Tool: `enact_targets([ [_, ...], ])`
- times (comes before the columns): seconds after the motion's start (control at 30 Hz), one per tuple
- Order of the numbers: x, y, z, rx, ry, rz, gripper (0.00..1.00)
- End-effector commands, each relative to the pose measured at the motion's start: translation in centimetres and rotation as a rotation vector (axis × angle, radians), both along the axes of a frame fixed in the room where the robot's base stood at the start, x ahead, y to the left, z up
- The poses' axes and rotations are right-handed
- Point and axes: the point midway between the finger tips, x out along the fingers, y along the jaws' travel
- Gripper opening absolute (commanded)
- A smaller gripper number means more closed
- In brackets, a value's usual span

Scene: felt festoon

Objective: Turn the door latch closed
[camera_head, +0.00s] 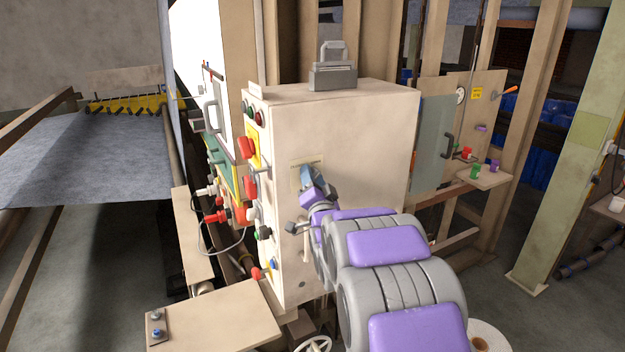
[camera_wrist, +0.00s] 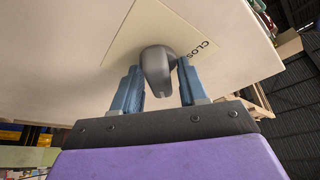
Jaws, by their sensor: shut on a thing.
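The door latch (camera_wrist: 157,70) is a grey rounded knob on a pale label plate (camera_wrist: 128,45) with partly hidden lettering that reads "CLOS". In the wrist view my gripper (camera_wrist: 158,82) has one blue finger on each side of the latch, shut on it. In the head view my gripper (camera_head: 307,178) is against the side of the beige cabinet (camera_head: 365,140), over the label plate. There the latch is hidden behind my gripper and arm.
The cabinet's left face carries buttons, a red knob (camera_head: 246,148) and cables. A grey handled block (camera_head: 333,72) sits on top. A small shelf (camera_head: 488,178) with coloured pieces stands at right. A beige table (camera_head: 212,322) is at lower left.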

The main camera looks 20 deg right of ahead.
Motion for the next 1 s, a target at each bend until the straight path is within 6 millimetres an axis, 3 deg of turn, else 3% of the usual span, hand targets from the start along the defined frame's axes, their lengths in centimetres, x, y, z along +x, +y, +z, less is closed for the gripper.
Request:
enact_targets([
  [0.27,-0.02,-0.16,-0.2,-0.153,-0.001,-0.003,0.12],
  [1.0,-0.02,-0.07,-0.16,-0.849,-0.024,-0.001,0.12],
])
